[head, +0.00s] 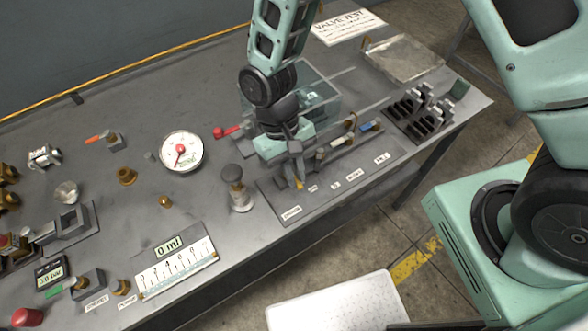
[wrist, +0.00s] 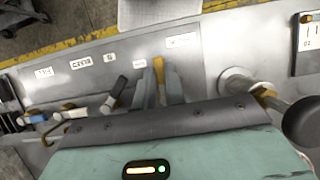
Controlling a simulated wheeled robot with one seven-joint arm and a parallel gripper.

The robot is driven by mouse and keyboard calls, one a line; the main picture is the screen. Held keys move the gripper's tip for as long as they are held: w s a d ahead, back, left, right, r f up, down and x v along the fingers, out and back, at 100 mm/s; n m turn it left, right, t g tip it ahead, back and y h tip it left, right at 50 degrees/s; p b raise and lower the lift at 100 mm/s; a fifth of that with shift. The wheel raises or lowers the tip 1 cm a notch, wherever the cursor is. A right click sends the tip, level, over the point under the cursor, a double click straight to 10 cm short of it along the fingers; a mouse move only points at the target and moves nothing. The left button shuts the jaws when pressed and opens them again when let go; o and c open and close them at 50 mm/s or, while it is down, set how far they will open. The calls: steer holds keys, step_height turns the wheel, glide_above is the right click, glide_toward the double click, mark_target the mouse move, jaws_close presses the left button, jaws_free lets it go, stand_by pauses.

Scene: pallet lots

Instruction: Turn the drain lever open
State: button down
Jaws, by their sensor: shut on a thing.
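My gripper (head: 297,176) is at the left end of a row of levers on the bench, pointing down. It is shut on a yellow-ended lever (head: 299,184), which shows between the two fingers in the wrist view (wrist: 159,66). The gripper hides most of this lever and its pivot. A white label (head: 291,212) lies on the plate in front of it; its word is too small for me to read surely, so I cannot confirm it is the drain lever.
A clear tank (head: 318,92) stands just behind my gripper, with a red-handled valve (head: 228,132) at its left. A dark-knobbed plunger (head: 237,190) stands close on the left. A round gauge (head: 181,151) and a 0 ml scale panel (head: 175,265) are farther left.

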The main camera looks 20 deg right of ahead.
steer(key=c, duration=1.5)
jaws_free()
steer(key=shift+o, duration=0.2)
steer(key=b+v, duration=0.3)
steer(key=v, duration=1.4)
steer(key=shift+r, duration=0.3)
steer(key=s+d+r+n+t+y, duration=0.1)
steer(key=s+d+n+t, duration=0.1)
steer(key=s, duration=0.5)
steer(key=s+d+r+n+t+y, duration=0.1)
steer(key=s+d, duration=0.3)
steer(key=s, duration=0.4)
steer(key=shift+s+r+n+t, duration=0.35)
steer(key=shift+r+n+t, duration=0.1)
steer(key=shift+n+t, duration=0.25)
